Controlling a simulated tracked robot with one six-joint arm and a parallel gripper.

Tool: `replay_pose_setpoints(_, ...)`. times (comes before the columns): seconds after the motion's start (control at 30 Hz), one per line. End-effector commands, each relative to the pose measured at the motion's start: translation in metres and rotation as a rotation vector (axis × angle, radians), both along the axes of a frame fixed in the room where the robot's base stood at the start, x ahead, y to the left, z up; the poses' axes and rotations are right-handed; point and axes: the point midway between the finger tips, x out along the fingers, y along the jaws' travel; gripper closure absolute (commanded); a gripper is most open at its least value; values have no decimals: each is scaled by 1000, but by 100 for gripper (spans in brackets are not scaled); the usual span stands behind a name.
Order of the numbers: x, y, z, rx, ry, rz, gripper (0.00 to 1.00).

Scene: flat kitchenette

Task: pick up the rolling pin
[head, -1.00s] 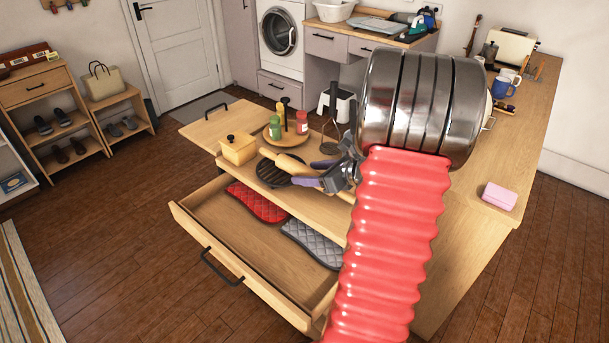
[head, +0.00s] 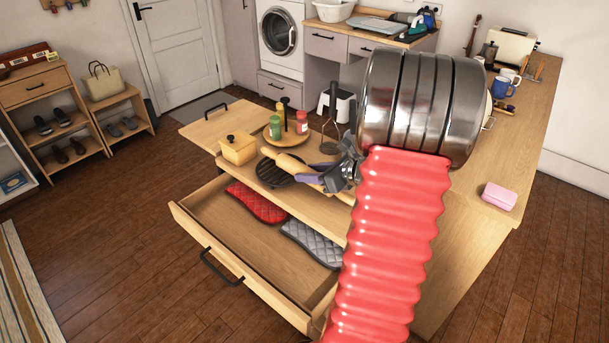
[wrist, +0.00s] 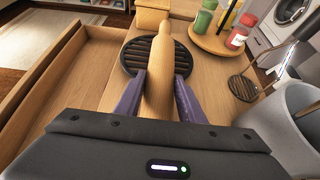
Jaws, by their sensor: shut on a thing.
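The rolling pin (wrist: 159,75) is pale wood and lies between the two purple fingers of my gripper (wrist: 156,95) in the wrist view. My gripper is shut on it, one finger on each side. In the head view the rolling pin (head: 291,163) reaches out to the left from my gripper (head: 318,180), over a round black trivet. Its far end points toward the yellow box. Whether it is clear of the surface below, I cannot tell. Part of its near end is hidden by my gripper.
The black trivet (head: 271,172), yellow lidded box (head: 238,149) and round wooden tray (head: 275,138) with shakers stand close by. An open drawer (head: 222,232) below holds red and grey mitts. A grey container (wrist: 286,115) stands right of my gripper in the wrist view.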

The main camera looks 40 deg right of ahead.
Motion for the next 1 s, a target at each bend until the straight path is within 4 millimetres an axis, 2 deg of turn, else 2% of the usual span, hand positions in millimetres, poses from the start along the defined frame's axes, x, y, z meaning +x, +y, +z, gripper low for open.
replay_pose_setpoints(0.13, 0, 0, 0, 0, 0, 0, 100)
replay_pose_setpoints(0.57, 0, -1, 8, -2, -2, 0, 100)
replay_pose_setpoints(0.77, 0, -1, 30, -4, -3, 0, 100)
replay_pose_setpoints(1.0, 0, -1, 71, -6, -5, 1, 100)
